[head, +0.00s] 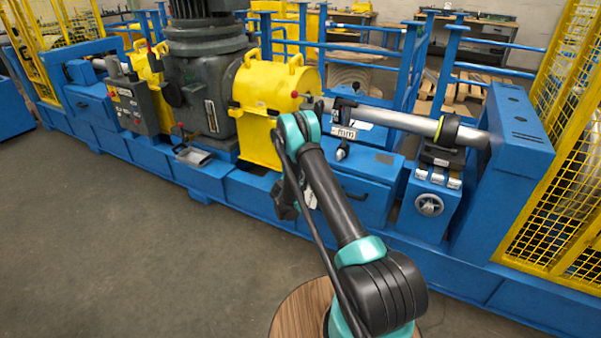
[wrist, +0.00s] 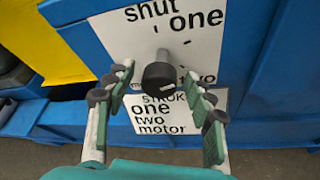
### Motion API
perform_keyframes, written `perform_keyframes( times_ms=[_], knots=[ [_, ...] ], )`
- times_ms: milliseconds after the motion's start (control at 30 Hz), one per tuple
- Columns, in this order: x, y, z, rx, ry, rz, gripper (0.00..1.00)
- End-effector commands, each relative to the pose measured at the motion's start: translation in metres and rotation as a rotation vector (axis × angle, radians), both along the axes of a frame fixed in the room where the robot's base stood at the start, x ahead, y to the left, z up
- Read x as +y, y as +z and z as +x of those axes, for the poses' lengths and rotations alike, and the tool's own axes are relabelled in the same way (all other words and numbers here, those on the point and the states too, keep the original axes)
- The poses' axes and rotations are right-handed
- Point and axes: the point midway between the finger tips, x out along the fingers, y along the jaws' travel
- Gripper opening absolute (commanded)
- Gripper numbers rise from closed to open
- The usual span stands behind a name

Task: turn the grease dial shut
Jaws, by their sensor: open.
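The grease dial (wrist: 160,76) is a dark round knob with a small white mark on its lower front. It stands out from a white label plate (wrist: 120,28) that reads "shut" at the top, "one" at upper right and "two" at lower right. My gripper (wrist: 160,82) is open, with one finger on each side of the knob. A gap shows on both sides, and I cannot see any contact. In the head view my gripper (head: 287,208) is low against the blue machine's front, and the dial is hidden there.
A second white plate (wrist: 180,112) below reads "one", "two" and "motor". The blue machine base (head: 350,200) runs along the front, with a yellow cover (head: 265,100) above. A grey handwheel (head: 429,204) is to the right. The floor (head: 150,250) in front is clear.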

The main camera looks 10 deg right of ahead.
Motion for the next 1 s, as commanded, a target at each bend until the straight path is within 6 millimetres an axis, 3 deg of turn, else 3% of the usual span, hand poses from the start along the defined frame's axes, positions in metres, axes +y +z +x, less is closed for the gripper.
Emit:
perform_keyframes(
  times_ms=[433,833,1000],
  knots=[
    [-0.0014,-0.0038,0.0,0.0,0.001,0.001,0.54],
    [-0.0014,-0.0037,0.0,0.0,0.001,0.001,0.04],
    [-0.0013,-0.0037,0.0,0.005,0.001,-0.006,0.04]
  ],
)
